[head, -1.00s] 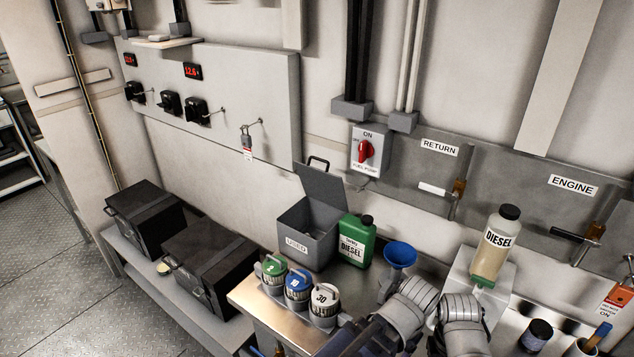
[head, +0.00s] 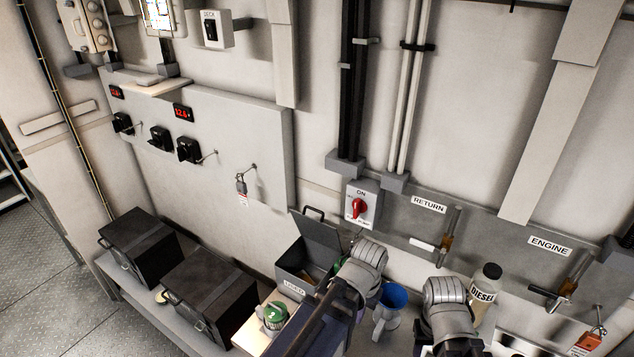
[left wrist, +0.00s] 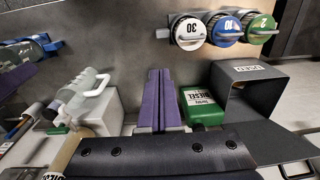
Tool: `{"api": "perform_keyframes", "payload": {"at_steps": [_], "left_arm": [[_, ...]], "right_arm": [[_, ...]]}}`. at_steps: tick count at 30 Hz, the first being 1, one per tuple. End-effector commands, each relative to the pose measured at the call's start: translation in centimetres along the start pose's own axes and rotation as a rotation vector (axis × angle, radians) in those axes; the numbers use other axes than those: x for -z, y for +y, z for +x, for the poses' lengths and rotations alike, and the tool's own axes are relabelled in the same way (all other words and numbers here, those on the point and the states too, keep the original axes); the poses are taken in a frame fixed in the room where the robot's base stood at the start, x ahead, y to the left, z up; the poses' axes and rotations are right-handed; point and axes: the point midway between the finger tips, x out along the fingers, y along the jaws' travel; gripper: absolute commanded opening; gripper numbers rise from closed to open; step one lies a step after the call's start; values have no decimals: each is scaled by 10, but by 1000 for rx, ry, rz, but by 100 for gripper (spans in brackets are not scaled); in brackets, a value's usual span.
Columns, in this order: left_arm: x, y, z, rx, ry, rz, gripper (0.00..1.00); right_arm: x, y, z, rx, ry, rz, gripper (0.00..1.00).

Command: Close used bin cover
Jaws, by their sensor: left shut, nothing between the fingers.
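The used bin is a dark grey box with a USED label (head: 291,287), at the counter's back, left of my left arm. Its cover (head: 317,234) stands open and upright at the wall side, with a handle on its top edge. In the left wrist view the bin (left wrist: 252,96) is at right, its open side facing lower right; the dark cover (left wrist: 270,145) shows below it. My left gripper (left wrist: 160,75) is shut and empty, its purple fingers left of the bin. In the head view its fingers are hidden. My right arm's wrist shows, but its gripper does not.
A green diesel bottle (left wrist: 201,107) stands between my left fingers and the bin. Capped cans (head: 274,318) line the counter front. Black boxes (head: 208,290) lie at left.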

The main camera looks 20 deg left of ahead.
Motion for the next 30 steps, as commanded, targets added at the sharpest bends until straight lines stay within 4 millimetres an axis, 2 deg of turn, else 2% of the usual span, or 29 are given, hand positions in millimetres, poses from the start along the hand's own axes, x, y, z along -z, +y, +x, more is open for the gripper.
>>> {"api": "perform_keyframes", "payload": {"at_steps": [1, 5, 8, 11, 12, 15, 18, 21, 25, 30], "left_arm": [[7, -10, -34, -6, 8, -19, 0], [28, -33, -73, -25, 40, -53, 0], [55, -58, -100, -43, 80, -71, 0], [103, -99, -124, -64, 149, -78, 0], [126, -121, -130, -70, 186, -76, 0], [176, -174, -135, -74, 276, -55, 0], [211, -218, -137, -65, 349, -33, 0], [234, -252, -139, -51, 401, -17, 0], [247, -276, -141, -39, 438, -4, 0], [248, -280, -142, -35, 447, 0, 0]], "right_arm": [[-2, 3, -35, 0, 0, 3, 50], [-5, 7, -74, 1, -1, 9, 50], [-6, 9, -102, 2, -2, 13, 50], [-8, 11, -126, 3, -2, 16, 50], [-8, 12, -132, 3, -2, 18, 50], [-8, 12, -134, 3, -2, 19, 50], [-8, 12, -134, 3, -2, 20, 50], [-8, 12, -133, 3, -2, 20, 50], [-8, 12, -133, 3, -2, 20, 50], [-8, 12, -133, 3, -2, 20, 50]]}}
